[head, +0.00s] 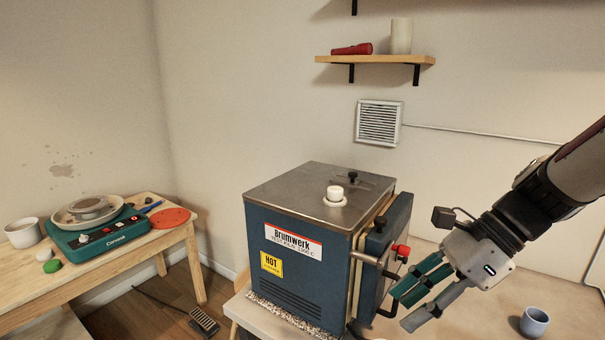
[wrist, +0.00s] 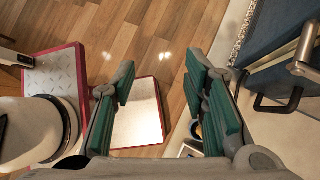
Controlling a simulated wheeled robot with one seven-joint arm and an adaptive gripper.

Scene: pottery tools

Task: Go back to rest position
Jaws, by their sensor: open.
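My gripper (head: 408,305) is at the right in the head view, beside the kiln door and a little in front of it. Its teal-padded fingers are apart with nothing between them. In the wrist view my gripper (wrist: 165,100) hangs open above the wooden floor, with the kiln door handle (wrist: 306,45) to its right. The blue kiln (head: 290,265) stands in the middle of the head view on a pale table, and its door (head: 383,240) shows at its right side with a red knob. A small white cylinder (head: 335,193) stands on the kiln top.
A wooden table (head: 140,245) at the left bears a teal pottery wheel (head: 100,235). A grey-blue cup (head: 534,322) stands at the lower right. A wall shelf (head: 375,59) holds a red torch and a pale cylinder. A foot pedal (head: 204,322) lies on the floor.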

